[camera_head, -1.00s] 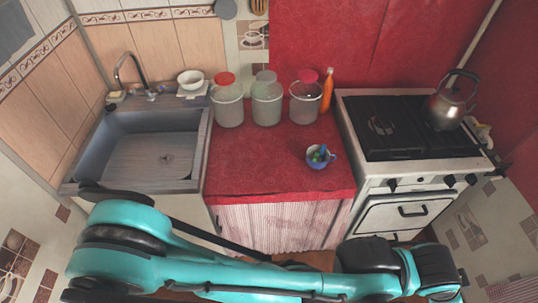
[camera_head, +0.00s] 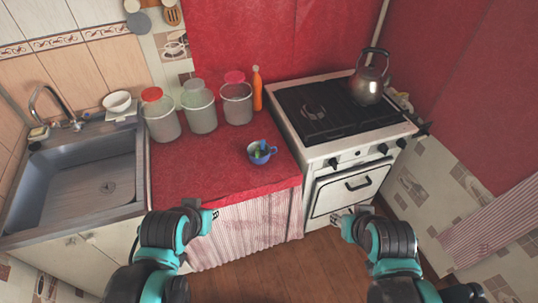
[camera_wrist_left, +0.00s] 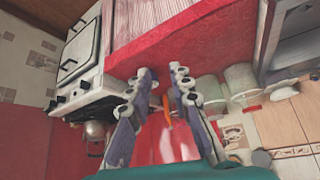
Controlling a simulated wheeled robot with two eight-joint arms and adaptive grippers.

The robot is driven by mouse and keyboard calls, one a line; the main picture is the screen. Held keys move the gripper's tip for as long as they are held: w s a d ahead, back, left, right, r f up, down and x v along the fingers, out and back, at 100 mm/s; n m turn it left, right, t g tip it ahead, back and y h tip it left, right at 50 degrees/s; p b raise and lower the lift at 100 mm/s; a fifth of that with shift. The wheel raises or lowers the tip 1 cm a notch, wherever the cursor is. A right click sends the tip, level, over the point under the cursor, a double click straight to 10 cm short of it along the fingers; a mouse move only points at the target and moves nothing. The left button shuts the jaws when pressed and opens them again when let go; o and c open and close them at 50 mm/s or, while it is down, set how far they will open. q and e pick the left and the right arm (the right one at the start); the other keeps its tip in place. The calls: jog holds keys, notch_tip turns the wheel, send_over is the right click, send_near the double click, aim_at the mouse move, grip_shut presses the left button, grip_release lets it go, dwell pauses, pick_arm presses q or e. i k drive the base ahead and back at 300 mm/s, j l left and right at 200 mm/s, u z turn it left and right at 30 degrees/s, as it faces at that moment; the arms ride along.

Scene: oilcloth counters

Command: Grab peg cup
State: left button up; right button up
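The peg cup (camera_head: 258,155) is a small blue cup with a handle at its right and green and blue bits showing inside. It stands upright on the red-covered counter (camera_head: 215,178), near its right side. My left gripper (camera_head: 213,216) is at the counter's front edge, left of and nearer than the cup. The left wrist view shows its two fingers (camera_wrist_left: 162,72) apart, with nothing held between them. I cannot make out the cup in that view. My right gripper (camera_head: 343,214) is in front of the stove, apart from the cup; its fingers are too small to read.
Several lidded jars (camera_head: 200,112) and an orange bottle (camera_head: 257,90) stand behind the cup. A sink (camera_head: 85,180) is at the left with a white bowl (camera_head: 117,102) behind it. The stove (camera_head: 320,110) with a kettle (camera_head: 370,80) adjoins at the right. The counter's front is clear.

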aim_at(251, 149)
jog(key=i+l+u, duration=0.2)
jog(key=i+l, duration=0.85)
jog(key=l+u, duration=0.05)
jog(key=l, duration=0.05)
